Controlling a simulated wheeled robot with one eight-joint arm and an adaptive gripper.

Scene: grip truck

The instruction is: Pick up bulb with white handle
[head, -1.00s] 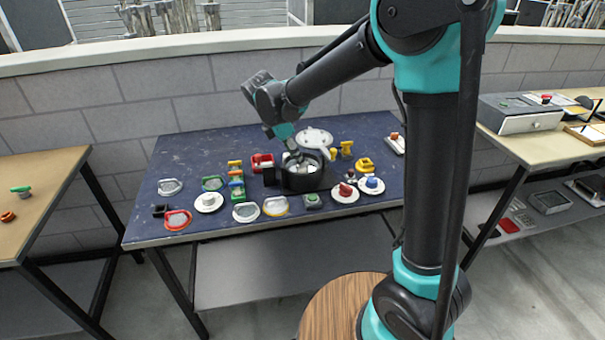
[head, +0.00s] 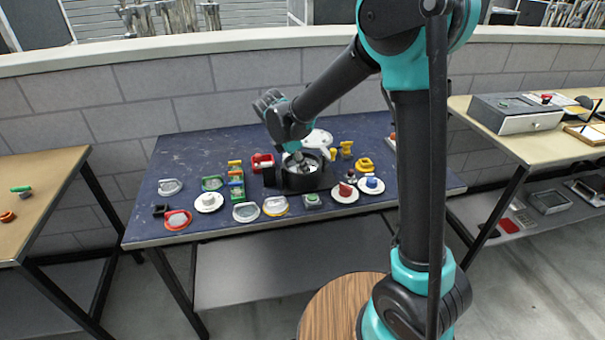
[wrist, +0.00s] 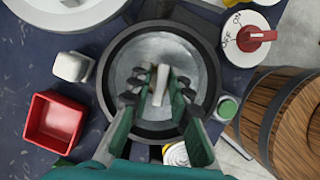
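A round black pot (head: 289,186) with a grey inside stands near the middle of the blue table. It also shows in the wrist view (wrist: 112,88). A slim white piece (wrist: 161,82), which looks like the white handle, lies in the pot between my fingers. The bulb part cannot be made out. My gripper (wrist: 157,86) points down into the pot, with its fingers spread on both sides of the white piece. Gaps seem to show between the fingers and the piece. In the head view my gripper (head: 298,157) is over the pot and its fingertips are unclear.
A red box (wrist: 55,120) and a pale block (wrist: 72,66) stand left of the pot in the wrist view. A red switch on a white disc (wrist: 250,38) is at the upper right. Several small items crowd the front of the blue table (head: 200,150); its back left is clear.

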